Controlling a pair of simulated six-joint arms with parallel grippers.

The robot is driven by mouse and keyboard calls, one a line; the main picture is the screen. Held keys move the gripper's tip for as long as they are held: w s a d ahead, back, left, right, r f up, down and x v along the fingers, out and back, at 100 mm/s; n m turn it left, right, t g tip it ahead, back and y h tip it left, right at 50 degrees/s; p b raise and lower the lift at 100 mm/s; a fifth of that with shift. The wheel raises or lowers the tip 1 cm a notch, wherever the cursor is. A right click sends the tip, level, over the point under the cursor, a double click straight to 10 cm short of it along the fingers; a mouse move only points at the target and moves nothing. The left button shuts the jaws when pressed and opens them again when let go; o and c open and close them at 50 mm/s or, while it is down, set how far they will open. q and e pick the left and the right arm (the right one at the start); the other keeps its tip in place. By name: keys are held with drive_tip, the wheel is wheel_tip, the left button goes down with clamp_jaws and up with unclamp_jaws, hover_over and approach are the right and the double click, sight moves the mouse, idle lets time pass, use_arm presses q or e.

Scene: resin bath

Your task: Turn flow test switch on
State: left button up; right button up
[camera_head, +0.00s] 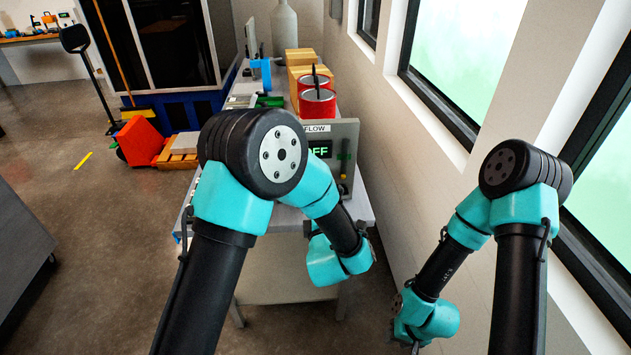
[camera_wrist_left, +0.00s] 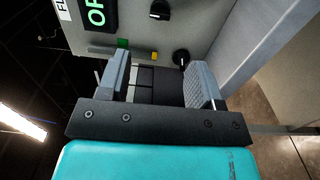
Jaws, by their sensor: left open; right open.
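The grey flow test box (camera_head: 347,133) stands on the bench with a "FLOW" label and a green "OFF" display (camera_head: 320,149). In the left wrist view, its panel (camera_wrist_left: 205,22) shows part of the display (camera_wrist_left: 97,12), a black knob (camera_wrist_left: 160,10) at the top, and a lower black knob (camera_wrist_left: 181,58). My left gripper (camera_wrist_left: 160,62) is open and empty before the panel; the lower knob appears between its fingertips, nearer the right finger. I cannot tell whether they touch. The left gripper is mostly hidden in the head view. My right gripper (camera_head: 415,346) is low beside the wall, partly cut off.
Red cans (camera_head: 317,103) and cardboard boxes (camera_head: 302,72) stand on the bench behind the flow box. The wall with windows (camera_head: 450,60) runs close along the right. An orange pallet jack (camera_head: 140,140) stands on the floor at left. Open floor (camera_head: 95,230) lies left of the bench.

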use_arm(q)
drive_tip(key=w, duration=0.8)
drive_tip(key=w+a, duration=0.1)
drive_tip(key=w, duration=0.3)
drive_tip(key=shift+w+a, duration=0.1)
drive_tip(key=shift+w, duration=0.3)
drive_tip(key=c, duration=0.9)
